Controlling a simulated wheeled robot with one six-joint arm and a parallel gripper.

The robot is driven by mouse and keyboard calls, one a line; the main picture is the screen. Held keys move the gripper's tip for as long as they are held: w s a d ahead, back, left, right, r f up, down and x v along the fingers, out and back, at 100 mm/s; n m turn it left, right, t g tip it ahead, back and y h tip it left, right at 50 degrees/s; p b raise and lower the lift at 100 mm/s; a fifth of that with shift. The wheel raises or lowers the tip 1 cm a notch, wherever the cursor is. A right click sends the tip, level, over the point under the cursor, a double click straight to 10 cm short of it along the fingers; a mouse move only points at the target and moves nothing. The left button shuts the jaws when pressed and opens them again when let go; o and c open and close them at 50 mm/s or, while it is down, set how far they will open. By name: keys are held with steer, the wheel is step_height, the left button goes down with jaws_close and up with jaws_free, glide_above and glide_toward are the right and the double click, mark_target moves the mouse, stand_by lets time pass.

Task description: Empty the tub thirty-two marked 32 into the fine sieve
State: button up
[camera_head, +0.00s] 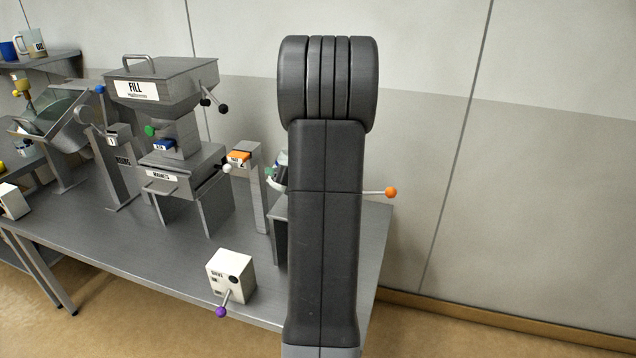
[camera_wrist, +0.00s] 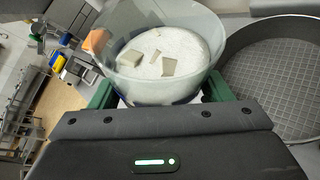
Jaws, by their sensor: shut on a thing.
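A clear tub (camera_wrist: 122,84) holds white powder with several pale flat chunks on top. In the wrist view it sits between the green fingers of my gripper (camera_wrist: 160,92), which is shut on it. The tub looks close to upright, with its contents still inside. No number shows on the side I see. A round dark sieve (camera_wrist: 272,84) with a fine mesh floor lies just right of the tub, and its mesh looks empty. In the head view my own arm hides the sieve and most of what is at the gripper.
A steel bench (camera_head: 110,240) carries a hopper marked FILL (camera_head: 165,80) and a white control box with a purple-knobbed lever (camera_head: 230,277). A rod with an orange knob (camera_head: 391,192) sticks out right of my arm. The wall side at the right is clear.

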steer(key=shift+d+r+p, duration=0.15)
steer(key=shift+r+p, duration=0.05)
steer(key=shift+p, duration=0.15)
steer(key=shift+w+d+f+m+y+p, duration=0.1)
steer(key=shift+f+m+y+p, duration=0.2)
steer(key=shift+m+y, duration=0.3)
stand_by(0.5)
steer(key=shift+r+m+y+p, duration=0.4)
steer(key=shift+r+m+p, duration=0.3)
steer(key=shift+p, duration=0.25)
steer(key=shift+d+f+m+y, duration=0.1)
steer(key=shift+f+m+y, duration=0.25)
steer(key=shift+m, duration=0.3)
steer(key=shift+d+f+m+y, duration=0.1)
steer(key=shift+f+m+y, duration=0.2)
steer(key=shift+m, duration=0.35)
stand_by(1.4)
steer(key=shift+w+d+r+m+y+p, duration=0.35)
steer(key=shift+d+r+m+p, duration=0.35)
steer(key=shift+p, duration=0.6)
steer(key=shift+w+d+f+m+y+p, duration=0.1)
steer(key=shift+d+f+m+y+p, duration=0.2)
steer(key=shift+m, duration=0.4)
stand_by(0.7)
steer(key=shift+r, duration=0.1)
